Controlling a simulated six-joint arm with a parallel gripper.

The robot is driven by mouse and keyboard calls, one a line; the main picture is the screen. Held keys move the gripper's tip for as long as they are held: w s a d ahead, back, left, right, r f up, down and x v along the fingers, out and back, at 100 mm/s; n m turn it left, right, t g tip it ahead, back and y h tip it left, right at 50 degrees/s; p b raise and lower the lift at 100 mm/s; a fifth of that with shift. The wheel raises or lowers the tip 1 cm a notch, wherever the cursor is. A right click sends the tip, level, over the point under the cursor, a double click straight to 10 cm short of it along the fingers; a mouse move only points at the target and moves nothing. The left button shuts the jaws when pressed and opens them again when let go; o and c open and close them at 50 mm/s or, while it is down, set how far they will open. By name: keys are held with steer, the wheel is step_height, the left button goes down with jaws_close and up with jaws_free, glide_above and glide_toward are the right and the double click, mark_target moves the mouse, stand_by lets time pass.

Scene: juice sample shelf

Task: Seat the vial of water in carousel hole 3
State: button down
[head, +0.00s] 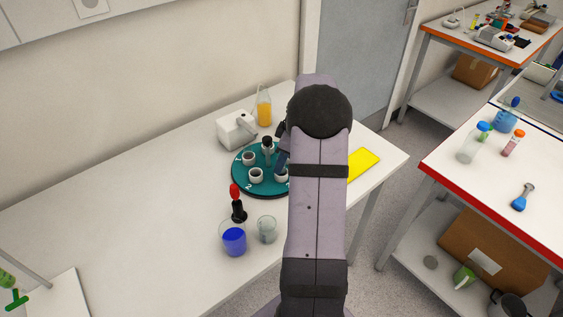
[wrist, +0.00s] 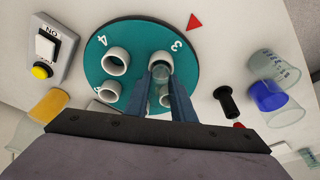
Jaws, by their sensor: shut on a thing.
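The green carousel (head: 238,182) stands on the white table and carries white ring-shaped holes. In the wrist view the carousel (wrist: 100,72) shows the numbers 3 and 4, with hole 3 (wrist: 160,56) ahead of my fingertips. My gripper (wrist: 163,76) is shut on the clear vial of water (wrist: 163,94), whose body shows between the two blue fingers. The vial overlaps the near rim of hole 3 in this view. I cannot tell whether its lower end is inside the hole. In the head view my arm hides most of the gripper and the vial.
A white switch box (head: 236,131) and an orange bottle (head: 264,105) stand behind the carousel. A black item with a red top (head: 238,204), a beaker of blue liquid (head: 234,240) and a clear beaker (head: 267,229) stand in front. A yellow pad (head: 363,163) lies right.

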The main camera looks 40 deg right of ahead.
steer(key=shift+f+b, duration=0.7)
steer(key=shift+f, duration=0.05)
stand_by(0.8)
steer(key=shift+s+r, duration=0.1)
steer(key=shift+r, duration=0.15)
steer(key=shift+r+p, duration=0.45)
stand_by(0.9)
steer(key=shift+f+b, duration=0.7)
steer(key=shift+b, duration=0.05)
steer(key=shift+r, duration=0.15)
stand_by(0.4)
steer(key=shift+r+p, duration=0.5)
steer(key=shift+r, duration=0.1)
steer(key=c, duration=1.4)
jaws_free()
steer(key=shift+c, duration=0.2)
